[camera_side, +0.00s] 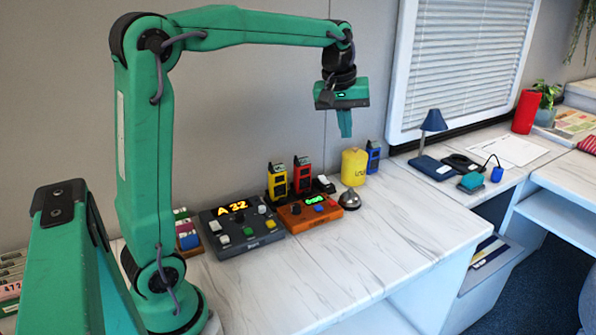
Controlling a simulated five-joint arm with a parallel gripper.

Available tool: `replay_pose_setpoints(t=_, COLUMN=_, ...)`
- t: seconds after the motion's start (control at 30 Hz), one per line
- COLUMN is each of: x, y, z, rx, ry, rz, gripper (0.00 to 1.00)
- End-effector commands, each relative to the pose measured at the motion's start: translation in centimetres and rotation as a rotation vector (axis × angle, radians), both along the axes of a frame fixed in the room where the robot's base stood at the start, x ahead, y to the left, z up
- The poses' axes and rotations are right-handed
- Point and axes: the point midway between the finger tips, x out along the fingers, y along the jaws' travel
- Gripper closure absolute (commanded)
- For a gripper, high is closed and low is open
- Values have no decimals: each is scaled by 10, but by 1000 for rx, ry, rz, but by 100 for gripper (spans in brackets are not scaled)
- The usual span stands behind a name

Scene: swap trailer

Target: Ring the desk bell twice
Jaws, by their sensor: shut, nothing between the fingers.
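The desk bell (349,200) is a small silver dome on the marble-look counter, just right of the orange box. My gripper (345,134) hangs from my green arm, pointing down, with its fingers shut and nothing between them. It is in the air, well above the height of the bell, and apart from it.
An orange box (293,216) with a green display and a dark console (252,243) reading "A 32" stand left of the bell. Behind are a yellow canister (354,167) and yellow, red and blue radios (303,175). The counter (390,235) right of the bell is clear.

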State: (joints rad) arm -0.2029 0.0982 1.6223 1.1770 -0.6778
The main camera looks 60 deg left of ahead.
Motion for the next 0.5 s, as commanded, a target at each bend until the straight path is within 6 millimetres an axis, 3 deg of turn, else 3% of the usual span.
replay_pose_setpoints(t=0.5, x=71, y=55, z=-36, rx=-68, ry=76, rz=311, gripper=100)
